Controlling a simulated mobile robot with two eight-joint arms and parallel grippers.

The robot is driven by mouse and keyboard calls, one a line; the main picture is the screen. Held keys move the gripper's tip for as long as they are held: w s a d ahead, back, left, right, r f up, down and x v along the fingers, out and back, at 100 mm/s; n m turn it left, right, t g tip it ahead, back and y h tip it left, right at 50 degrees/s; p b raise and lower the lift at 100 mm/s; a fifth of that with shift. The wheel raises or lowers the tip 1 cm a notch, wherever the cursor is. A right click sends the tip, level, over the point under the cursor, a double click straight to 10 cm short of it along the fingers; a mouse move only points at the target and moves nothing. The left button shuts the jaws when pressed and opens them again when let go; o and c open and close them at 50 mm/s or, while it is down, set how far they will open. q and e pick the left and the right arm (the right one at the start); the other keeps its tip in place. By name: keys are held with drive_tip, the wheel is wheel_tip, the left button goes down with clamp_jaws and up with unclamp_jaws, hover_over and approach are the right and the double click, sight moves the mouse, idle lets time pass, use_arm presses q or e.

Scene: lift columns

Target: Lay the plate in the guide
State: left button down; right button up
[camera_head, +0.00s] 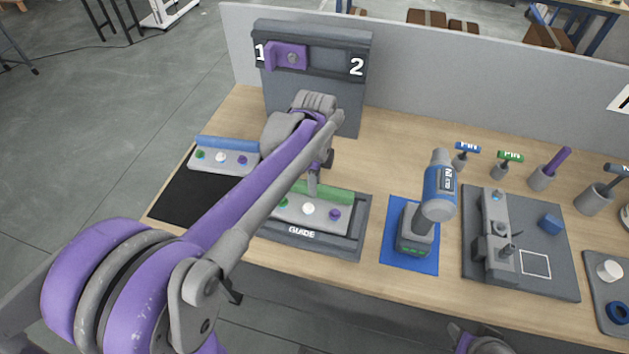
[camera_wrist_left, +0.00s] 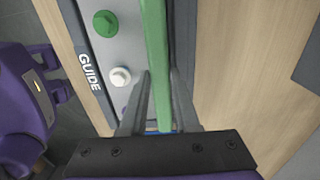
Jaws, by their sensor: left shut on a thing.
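A grey plate (camera_head: 290,214) with a green bar (camera_head: 338,195) along its far edge and coloured studs is over the dark guide frame (camera_head: 345,246). My left gripper (camera_head: 313,188) comes down from above and is shut on the green bar. In the left wrist view its fingers (camera_wrist_left: 160,105) stand on either side of the green bar (camera_wrist_left: 154,50). The plate (camera_wrist_left: 124,48) lies alongside the wall lettered GUIDE (camera_wrist_left: 88,70). Whether it rests flat on the guide's floor I cannot tell. The arm hides the plate's left part. My right gripper does not show clearly.
A plate with a blue bar (camera_head: 226,158) lies on a black mat (camera_head: 180,197) to the left. A blue-grey drill (camera_head: 439,190) stands on a blue mat right of the guide. A panel marked 1 and 2 (camera_head: 330,90) stands behind. Fixtures (camera_head: 545,265) fill the right side.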

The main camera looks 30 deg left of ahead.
use_arm(q)
drive_tip(key=shift+f, duration=0.25)
drive_tip(key=c, duration=0.6)
unclamp_jaws()
drive_tip(key=shift+o, duration=0.4)
drive_tip(key=o, duration=0.4)
drive_tip(key=shift+o, duration=0.2)
drive_tip(key=shift+r, duration=0.2)
drive_tip(key=shift+r+p, duration=0.55)
drive_tip(key=shift+r, duration=0.35)
drive_tip(key=shift+r, duration=0.1)
